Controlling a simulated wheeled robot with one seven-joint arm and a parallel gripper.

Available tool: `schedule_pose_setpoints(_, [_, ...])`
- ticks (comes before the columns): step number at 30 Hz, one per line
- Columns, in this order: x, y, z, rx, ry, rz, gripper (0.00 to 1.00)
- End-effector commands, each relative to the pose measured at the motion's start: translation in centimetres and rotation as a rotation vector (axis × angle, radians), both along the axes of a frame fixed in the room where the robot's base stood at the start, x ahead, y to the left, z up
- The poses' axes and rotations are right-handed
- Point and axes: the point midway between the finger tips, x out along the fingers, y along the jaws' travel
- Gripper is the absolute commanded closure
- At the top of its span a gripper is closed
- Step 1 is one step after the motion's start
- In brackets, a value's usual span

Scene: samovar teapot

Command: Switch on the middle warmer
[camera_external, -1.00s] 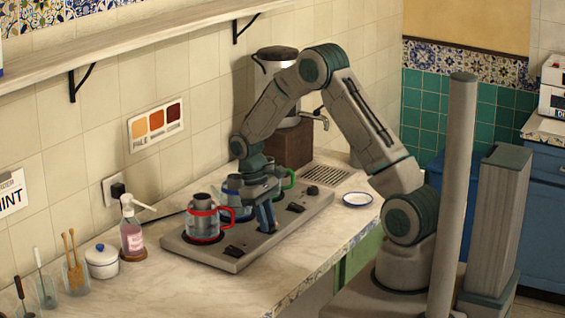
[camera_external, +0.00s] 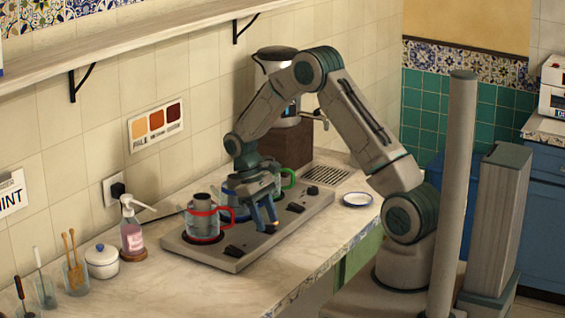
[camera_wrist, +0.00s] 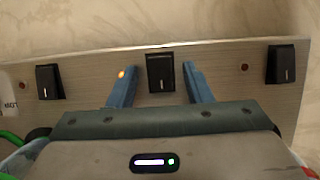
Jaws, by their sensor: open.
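The warmer plate (camera_external: 210,258) is a long grey panel on the counter with a row of black rocker switches along its front edge. The middle switch (camera_wrist: 160,73) sits between my two blue fingertips in the wrist view. A small orange lamp (camera_wrist: 122,74) left of it is lit. My gripper (camera_wrist: 158,78) is open, with its fingers on either side of the switch; contact cannot be told. In the external view my gripper (camera_external: 264,228) covers much of the middle switch. The blue pot (camera_external: 230,190) stands behind it, partly hidden.
A red-trimmed pot (camera_external: 203,222) stands at the near end and a green-handled pot (camera_external: 288,180) at the far end. Outer switches (camera_wrist: 49,82) and (camera_wrist: 281,64) flank the middle one; their lamps look dark. A saucer (camera_external: 357,199) lies right; counter in front is clear.

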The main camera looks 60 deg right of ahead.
Motion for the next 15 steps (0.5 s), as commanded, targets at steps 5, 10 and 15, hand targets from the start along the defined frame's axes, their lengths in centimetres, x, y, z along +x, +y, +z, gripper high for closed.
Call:
schedule_pose_setpoints(5, [1.2,0.0,2.7,-0.001,-0.006,0.001,0.55])
schedule_pose_setpoints(10, [2.7,0.0,6.5,-0.002,-0.006,0.002,0.55])
schedule_pose_setpoints(15, [3.9,0.0,9.8,-0.001,-0.005,0.001,0.55])
